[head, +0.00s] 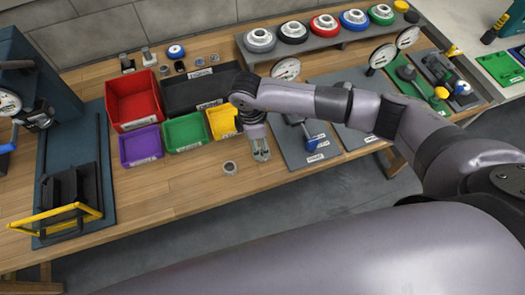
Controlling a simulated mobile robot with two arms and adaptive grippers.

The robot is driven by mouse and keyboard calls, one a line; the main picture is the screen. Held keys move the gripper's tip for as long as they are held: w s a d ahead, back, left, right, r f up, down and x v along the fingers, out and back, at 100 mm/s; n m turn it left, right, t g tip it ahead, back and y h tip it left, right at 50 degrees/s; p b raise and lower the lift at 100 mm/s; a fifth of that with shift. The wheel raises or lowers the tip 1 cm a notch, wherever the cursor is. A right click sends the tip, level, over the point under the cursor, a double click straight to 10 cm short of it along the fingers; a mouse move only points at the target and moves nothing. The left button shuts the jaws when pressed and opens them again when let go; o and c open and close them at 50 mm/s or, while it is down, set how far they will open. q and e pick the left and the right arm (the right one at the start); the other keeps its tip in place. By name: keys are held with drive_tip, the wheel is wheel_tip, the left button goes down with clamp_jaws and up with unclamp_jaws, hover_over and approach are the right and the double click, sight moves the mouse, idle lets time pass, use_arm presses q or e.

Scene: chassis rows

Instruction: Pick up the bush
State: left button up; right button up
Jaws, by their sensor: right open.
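A small grey metal ring, which looks like the bush (230,168), lies on the wooden table (180,194) in front of the green and yellow bins. My right gripper (262,157) points down just to the right of the ring, apart from it. Its fingers are open with nothing seen between them. I cannot tell its exact height above the table. My left gripper does not show.
A red bin (133,96), purple bin (141,146), green bin (187,132), yellow bin (222,121) and black bin (201,90) stand behind the ring. A grey mat with a blue-handled tool (311,143) lies right. Table left of the ring is clear.

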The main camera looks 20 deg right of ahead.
drive_tip(key=shift+s+d+f+p, duration=0.1)
drive_tip(key=shift+f+p, duration=0.4)
drive_tip(key=shift+f, duration=0.15)
wheel_tip(320, 180, down, 4)
drive_tip(key=shift+d+r+p, duration=0.15)
drive_tip(key=shift+r+p, duration=0.1)
drive_tip(key=shift+p, duration=0.35)
drive_tip(key=shift+f, duration=0.35)
drive_tip(key=shift+c, duration=0.5)
drive_tip(key=c, duration=1.2)
